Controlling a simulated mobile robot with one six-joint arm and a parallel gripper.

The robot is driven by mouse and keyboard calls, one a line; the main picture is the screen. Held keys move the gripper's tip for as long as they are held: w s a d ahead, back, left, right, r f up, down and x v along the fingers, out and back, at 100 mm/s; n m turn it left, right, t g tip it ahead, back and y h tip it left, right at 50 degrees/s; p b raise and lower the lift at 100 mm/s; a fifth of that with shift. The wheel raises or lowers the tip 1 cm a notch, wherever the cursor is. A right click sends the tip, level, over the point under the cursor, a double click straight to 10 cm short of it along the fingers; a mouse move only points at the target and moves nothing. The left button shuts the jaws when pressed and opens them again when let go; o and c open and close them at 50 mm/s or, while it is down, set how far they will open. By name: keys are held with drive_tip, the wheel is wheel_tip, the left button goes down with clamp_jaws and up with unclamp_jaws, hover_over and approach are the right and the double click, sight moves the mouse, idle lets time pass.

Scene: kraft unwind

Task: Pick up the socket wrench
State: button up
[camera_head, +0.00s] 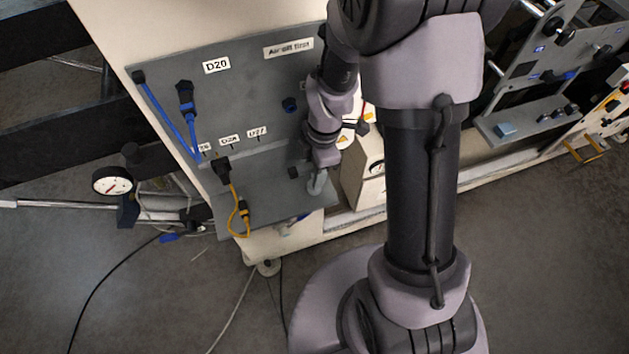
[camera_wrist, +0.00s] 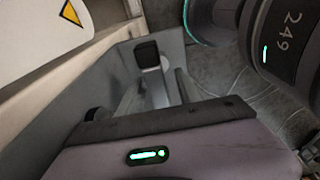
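I cannot make out the socket wrench for sure in either view. My gripper (camera_head: 312,178) is at the lower right of the grey panel (camera_head: 258,95), just over its small grey shelf (camera_head: 270,205).
A yellow cable (camera_head: 238,210) hangs below. A round gauge (camera_head: 112,181) stands at left. A cream box (camera_head: 362,178) is right of my gripper. Open floor (camera_head: 540,270) lies at lower right.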

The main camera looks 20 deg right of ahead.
clamp_jaws()
